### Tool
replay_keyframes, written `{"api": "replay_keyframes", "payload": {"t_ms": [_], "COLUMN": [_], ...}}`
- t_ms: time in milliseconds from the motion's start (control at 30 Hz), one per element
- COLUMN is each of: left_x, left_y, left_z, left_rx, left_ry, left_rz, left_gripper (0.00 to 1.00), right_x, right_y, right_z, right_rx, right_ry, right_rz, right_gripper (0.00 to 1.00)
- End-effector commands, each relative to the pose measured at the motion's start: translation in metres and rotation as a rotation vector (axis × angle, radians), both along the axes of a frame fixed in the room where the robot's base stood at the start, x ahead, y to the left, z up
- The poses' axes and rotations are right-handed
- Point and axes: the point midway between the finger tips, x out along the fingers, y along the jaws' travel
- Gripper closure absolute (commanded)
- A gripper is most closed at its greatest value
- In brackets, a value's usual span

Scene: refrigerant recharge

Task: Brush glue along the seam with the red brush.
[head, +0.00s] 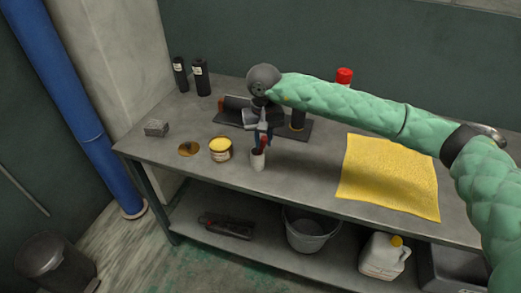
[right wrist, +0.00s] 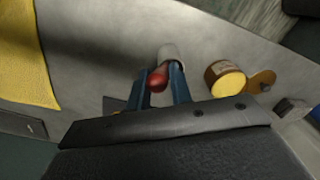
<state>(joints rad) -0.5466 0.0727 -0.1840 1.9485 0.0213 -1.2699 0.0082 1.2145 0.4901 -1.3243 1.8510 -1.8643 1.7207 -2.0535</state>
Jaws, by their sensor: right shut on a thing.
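The red brush shows as a red handle (right wrist: 158,78) in the right wrist view, standing at a white cup (head: 258,161); its lower end is hidden. My right gripper (head: 261,140) is directly above the cup, pointing down, its blue fingers shut on the red handle. The cup also shows in the right wrist view (right wrist: 172,55). An open glue can (head: 220,149) with a yellow top stands left of the cup, its lid (head: 188,149) lying beside it. A dark tray (head: 302,131) with dark cylindrical parts lies behind the gripper. I cannot make out the seam. My left gripper is not in view.
A yellow cloth (head: 388,178) covers the right part of the workbench. Two black bottles (head: 200,77) stand at the back left, and a grey block (head: 156,128) lies at the left. A red-topped item (head: 344,76) is partly behind my right arm. The front left bench is clear.

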Motion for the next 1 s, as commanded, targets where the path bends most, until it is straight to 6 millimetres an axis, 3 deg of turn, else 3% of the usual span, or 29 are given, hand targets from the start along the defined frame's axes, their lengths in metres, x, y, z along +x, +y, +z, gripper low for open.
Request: {"api": "replay_keyframes", "payload": {"t_ms": [233, 1000], "left_x": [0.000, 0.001], "left_y": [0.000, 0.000], "left_z": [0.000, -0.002], "left_rx": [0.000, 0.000], "left_ry": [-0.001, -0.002], "left_rz": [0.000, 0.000], "left_gripper": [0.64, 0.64], "right_x": [0.001, 0.001], "right_y": [-0.002, -0.001], "right_z": [0.003, 0.040], "right_rx": [-0.002, -0.002], "right_ry": [0.000, -0.001], "right_rz": [-0.002, -0.003], "right_gripper": [0.97, 0.98]}}
